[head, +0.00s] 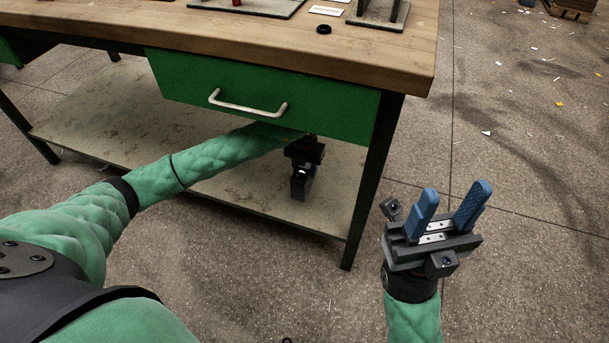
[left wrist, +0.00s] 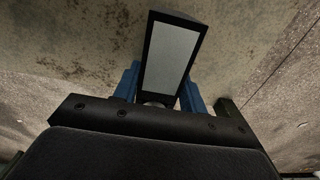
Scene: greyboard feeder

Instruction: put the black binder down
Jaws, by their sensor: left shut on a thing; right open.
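The black binder (left wrist: 172,58), with a pale grey face inside a black edge, shows in the left wrist view. It stands between the two blue fingers of my left gripper (left wrist: 160,88), which is shut on it. In the head view my left gripper (head: 303,168) is under the green drawer, over the lower shelf (head: 215,190) of the workbench.
The green drawer (head: 260,98) with its metal handle and the wooden bench top (head: 200,40) are above my left forearm. A dark bench leg (head: 372,185) stands right of my left gripper. The visible lower shelf is bare and stained. Small scraps litter the floor (head: 530,150).

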